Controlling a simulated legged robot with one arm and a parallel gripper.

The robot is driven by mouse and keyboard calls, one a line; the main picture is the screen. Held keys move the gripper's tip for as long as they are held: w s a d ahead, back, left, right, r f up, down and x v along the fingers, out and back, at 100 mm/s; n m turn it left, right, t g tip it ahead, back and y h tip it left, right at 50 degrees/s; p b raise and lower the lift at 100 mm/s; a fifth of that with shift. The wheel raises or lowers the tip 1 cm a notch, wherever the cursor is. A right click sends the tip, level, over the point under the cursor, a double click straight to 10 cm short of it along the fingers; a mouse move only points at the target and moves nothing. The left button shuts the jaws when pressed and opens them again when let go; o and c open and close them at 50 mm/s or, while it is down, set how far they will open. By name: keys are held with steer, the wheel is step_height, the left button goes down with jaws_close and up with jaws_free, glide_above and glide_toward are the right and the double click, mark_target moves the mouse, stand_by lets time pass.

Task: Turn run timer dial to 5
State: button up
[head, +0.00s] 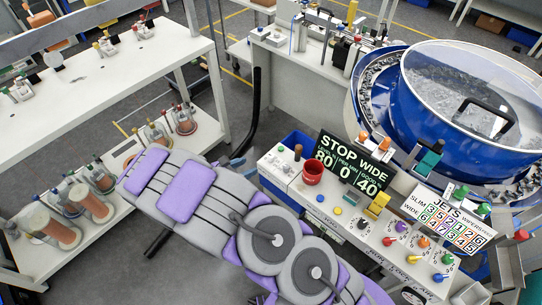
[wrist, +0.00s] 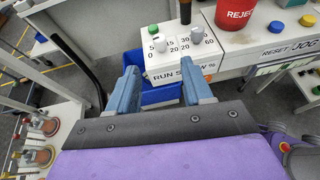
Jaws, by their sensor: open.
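The run timer dial (wrist: 160,46) is a pale knob on the white panel's left end in the wrist view, above the letters "RUN S". Marks 0, 5, 15 and 20 stand around it. I cannot tell exactly which mark the knob points to. My gripper (wrist: 160,84) has two blue fingers, wide apart with nothing between them. It is short of the panel, below the dial in the wrist view, and touches nothing there. In the head view my gripper (head: 238,163) is just left of the panel's end (head: 277,172); my arm hides part of the scene.
A second pale knob (wrist: 197,35) is close right of the dial, and a green button (wrist: 152,30) is just behind it. A red REJECT cup (wrist: 236,12) stands farther right. A blue bin (wrist: 160,94) sits below the panel. A white shelf (head: 100,75) stands left.

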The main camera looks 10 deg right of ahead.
mark_target(269, 157)
steer(key=b+x, duration=0.2)
steer(key=x, duration=1.1)
steer(key=shift+w+d+f, duration=0.1)
steer(key=shift+c, duration=0.2)
jaws_close()
